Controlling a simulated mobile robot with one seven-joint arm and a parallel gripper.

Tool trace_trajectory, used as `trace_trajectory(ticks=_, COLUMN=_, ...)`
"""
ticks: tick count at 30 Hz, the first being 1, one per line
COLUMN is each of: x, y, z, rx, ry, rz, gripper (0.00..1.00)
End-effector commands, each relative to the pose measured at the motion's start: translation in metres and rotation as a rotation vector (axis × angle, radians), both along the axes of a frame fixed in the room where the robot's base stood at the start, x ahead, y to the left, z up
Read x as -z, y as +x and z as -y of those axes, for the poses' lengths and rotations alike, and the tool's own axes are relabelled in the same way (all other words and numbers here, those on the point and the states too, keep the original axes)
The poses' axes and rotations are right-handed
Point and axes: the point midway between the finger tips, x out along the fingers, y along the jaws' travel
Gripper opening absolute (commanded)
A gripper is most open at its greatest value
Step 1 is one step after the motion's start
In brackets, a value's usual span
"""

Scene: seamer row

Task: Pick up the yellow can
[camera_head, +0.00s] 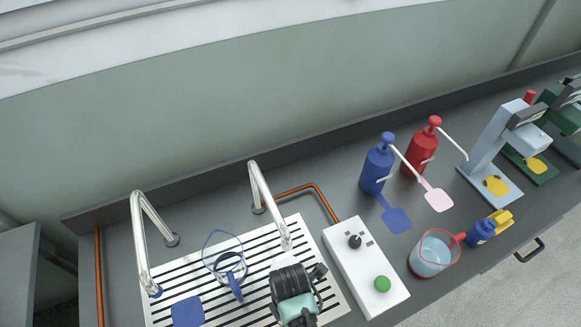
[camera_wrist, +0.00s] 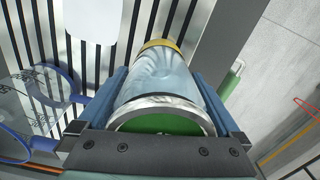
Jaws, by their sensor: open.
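In the wrist view a can-like cylinder (camera_wrist: 160,80) stretches between my fingers. Its body is pale and blue-grey, its far end has a yellow band, and its near end has a silver rim around a green face. My gripper (camera_wrist: 165,90) is open, with one dark blue finger on each side of the cylinder. I cannot tell whether the fingers touch it. In the head view my gripper (camera_head: 298,305) is over the slatted rack at the bottom, and the cylinder is hidden there.
A glass jug with a blue rim (camera_head: 223,262) stands beside my gripper on the rack (camera_head: 215,300). A white box (camera_head: 365,270) with a green button is to the right.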

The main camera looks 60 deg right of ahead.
Motion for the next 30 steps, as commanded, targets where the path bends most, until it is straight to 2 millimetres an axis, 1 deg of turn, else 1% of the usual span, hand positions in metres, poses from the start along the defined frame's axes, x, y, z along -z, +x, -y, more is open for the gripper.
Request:
trace_trajectory(ticks=4, x=-0.0002, y=0.0002, z=0.0002, rx=0.0, ry=0.0, rz=0.001, gripper=1.0)
trace_trajectory(ticks=8, x=-0.0004, y=0.0002, z=0.0002, rx=0.0, ry=0.0, rz=0.001, gripper=0.77)
trace_trajectory(ticks=9, x=-0.0004, y=0.0002, z=0.0002, rx=0.0, ry=0.0, rz=0.001, gripper=0.69)
trace_trajectory(ticks=11, x=-0.0004, y=0.0002, z=0.0002, rx=0.0, ry=0.0, rz=0.0, gripper=0.59)
trace_trajectory(ticks=12, x=-0.0004, y=0.0002, z=0.0002, rx=0.0, ry=0.0, rz=0.0, gripper=0.51)
trace_trajectory(ticks=14, x=-0.0005, y=0.0002, z=0.0002, rx=0.0, ry=0.0, rz=0.001, gripper=0.41)
trace_trajectory(ticks=15, x=-0.0005, y=0.0002, z=0.0002, rx=0.0, ry=0.0, rz=0.0, gripper=0.33)
trace_trajectory(ticks=17, x=-0.0005, y=0.0002, z=0.0002, rx=0.0, ry=0.0, rz=0.0, gripper=0.23)
trace_trajectory(ticks=18, x=-0.0006, y=0.0002, z=0.0002, rx=0.0, ry=0.0, rz=0.0, gripper=0.15)
trace_trajectory(ticks=21, x=-0.0006, y=0.0002, z=0.0002, rx=0.0, ry=0.0, rz=0.0, gripper=0.0)
trace_trajectory(ticks=30, x=-0.0024, y=0.0011, z=0.0008, rx=0.0, ry=-0.002, rz=0.002, gripper=0.0)
